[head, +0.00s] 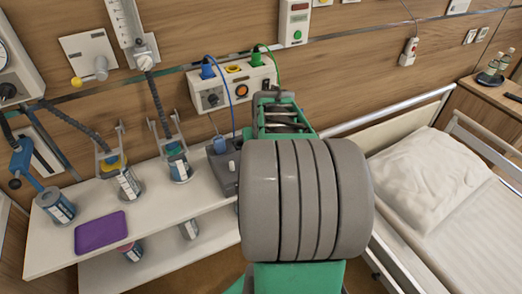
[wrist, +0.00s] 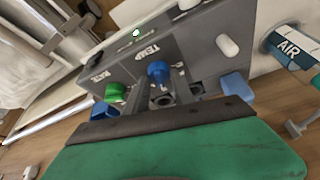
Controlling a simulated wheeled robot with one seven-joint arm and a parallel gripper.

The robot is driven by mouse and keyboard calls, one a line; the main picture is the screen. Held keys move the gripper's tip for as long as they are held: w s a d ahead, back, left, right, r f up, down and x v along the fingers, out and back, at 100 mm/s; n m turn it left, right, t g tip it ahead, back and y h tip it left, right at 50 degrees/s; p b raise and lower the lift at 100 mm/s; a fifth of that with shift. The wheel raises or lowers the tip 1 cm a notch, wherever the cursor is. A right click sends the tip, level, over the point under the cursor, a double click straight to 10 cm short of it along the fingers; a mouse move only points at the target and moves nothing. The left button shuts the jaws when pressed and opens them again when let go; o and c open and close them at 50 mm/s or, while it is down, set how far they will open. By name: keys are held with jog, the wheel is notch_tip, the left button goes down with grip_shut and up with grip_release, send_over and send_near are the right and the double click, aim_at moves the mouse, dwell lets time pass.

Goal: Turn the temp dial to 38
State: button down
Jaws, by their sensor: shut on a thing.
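In the wrist view a grey unit (wrist: 195,50) carries a blue dial (wrist: 158,72) below the label TEMP and a green dial (wrist: 115,92) below the label RATE. My gripper (wrist: 163,85) reaches to the blue temp dial, with its two grey fingers on either side of it, shut on it. The dial's scale and pointer are too small or hidden to read. In the head view a grey unit (head: 225,172) on the shelf shows partly; my arm covers the rest and my fingertips.
The white shelf (head: 95,232) holds several labelled canisters and a purple tablet-like thing (head: 100,231). A wall unit (head: 232,88) with blue and green plugs is behind my arm. The bed with a pillow (head: 430,170) lies right. An AIR canister (wrist: 290,48) is beside the unit.

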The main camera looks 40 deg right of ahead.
jog(key=c, duration=1.1)
grip_release()
jog(key=v, duration=0.7)
jog(key=shift+s+a+r+b, duration=0.1)
jog(key=shift+s+r+b, duration=0.05)
jog(key=shift+r+b, duration=0.2)
jog(key=s+a+f+m+g, duration=0.1)
jog(key=s+a+f+g, duration=0.1)
jog(key=s+a+f, duration=0.45)
jog(key=w+a+r+n, duration=0.1)
jog(key=a+n, duration=0.1)
jog(key=a, duration=0.4)
jog(key=w+a+r+n+t+y, duration=0.1)
jog(key=a+n, duration=0.2)
jog(key=a, duration=0.4)
jog(key=w+a+r+n+y, duration=0.1)
jog(key=a+n, duration=0.1)
jog(key=a, duration=0.4)
jog(key=shift+w+a+t, duration=0.3)
jog(key=shift+a, duration=0.05)
